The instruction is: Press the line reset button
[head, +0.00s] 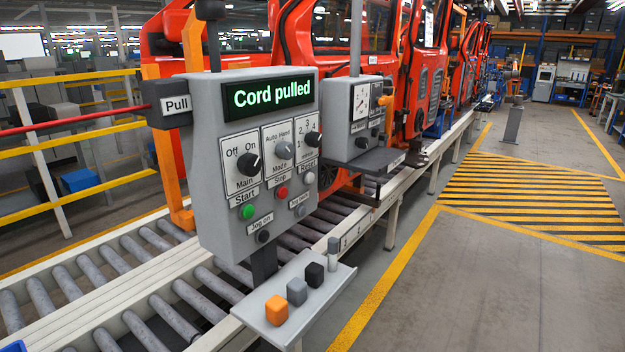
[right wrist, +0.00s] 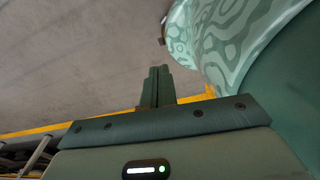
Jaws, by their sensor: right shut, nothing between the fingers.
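A grey control panel (head: 219,170) stands in the middle of the head view, with a lit display (head: 271,94) reading "Cord pulled". Under a label that appears to read "Reset" is a small pale button (head: 309,177) at the panel's right side. To its left are the red Stop button (head: 282,192) and the green Start button (head: 247,211). Neither gripper shows in the head view. My right gripper (right wrist: 158,72) shows in the right wrist view, its fingers shut and empty above grey floor, with no panel visible there. My left gripper is in no view.
A shelf (head: 332,288) below the panel holds an orange block (head: 276,310) and other small blocks. A red cord (head: 75,122) runs left from the box marked "Pull" (head: 176,104). A roller conveyor (head: 150,300) passes behind. The floor at right (head: 500,290) is clear.

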